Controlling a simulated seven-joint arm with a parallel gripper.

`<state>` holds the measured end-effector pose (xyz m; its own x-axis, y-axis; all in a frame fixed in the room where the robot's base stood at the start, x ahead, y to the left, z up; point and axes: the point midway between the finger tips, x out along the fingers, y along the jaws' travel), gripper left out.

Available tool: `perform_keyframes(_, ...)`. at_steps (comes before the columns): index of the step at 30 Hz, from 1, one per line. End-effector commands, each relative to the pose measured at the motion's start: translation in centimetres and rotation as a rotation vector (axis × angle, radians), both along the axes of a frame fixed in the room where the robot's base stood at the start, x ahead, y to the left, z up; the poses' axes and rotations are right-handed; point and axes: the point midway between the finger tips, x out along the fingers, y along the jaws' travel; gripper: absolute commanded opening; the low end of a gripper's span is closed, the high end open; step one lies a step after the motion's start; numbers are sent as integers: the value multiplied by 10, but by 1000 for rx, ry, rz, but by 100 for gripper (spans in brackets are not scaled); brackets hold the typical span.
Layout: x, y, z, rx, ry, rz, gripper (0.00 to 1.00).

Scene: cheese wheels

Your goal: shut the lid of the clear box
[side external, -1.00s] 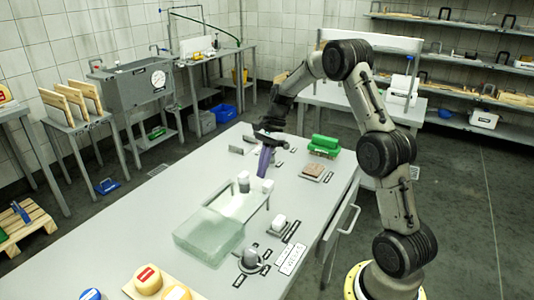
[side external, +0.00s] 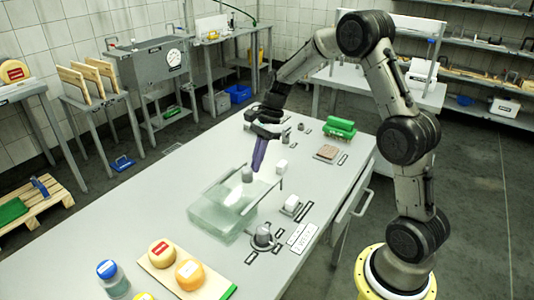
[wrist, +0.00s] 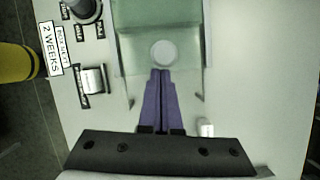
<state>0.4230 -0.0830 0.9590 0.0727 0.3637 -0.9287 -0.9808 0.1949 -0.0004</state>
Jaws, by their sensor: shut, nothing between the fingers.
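The clear box (side external: 220,216) is a low, greenish see-through block on the grey table. Two thin rails (side external: 274,193) run out from its far end. Its see-through lid (wrist: 135,52) lies flat between the rails and seems to be part-way along them, though its edges are hard to make out. A round grey-white knob (side external: 247,174) stands on the lid; it also shows in the wrist view (wrist: 164,53). My gripper (side external: 257,167) points down with its purple fingers shut and empty. Its fingertips are at the knob's far side, touching or nearly touching it.
A small white block (side external: 281,166) stands just beyond the rails. A white piece (side external: 291,203), a grey dial (side external: 263,238) and a "2 WEEKS" label (side external: 303,237) lie along the right. Cheese wheels (side external: 189,273) sit on a board in front. The table left of the box is clear.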

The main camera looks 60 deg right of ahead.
Motion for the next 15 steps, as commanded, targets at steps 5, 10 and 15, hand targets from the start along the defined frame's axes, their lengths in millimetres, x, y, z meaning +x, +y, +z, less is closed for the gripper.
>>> perform_keyframes(5, -1, 48, 0, 0, 0, 5, 0)
perform_keyframes(10, -1, 67, 0, 1, 0, 1, 0)
perform_keyframes(15, -1, 69, 0, 3, 1, -1, 0)
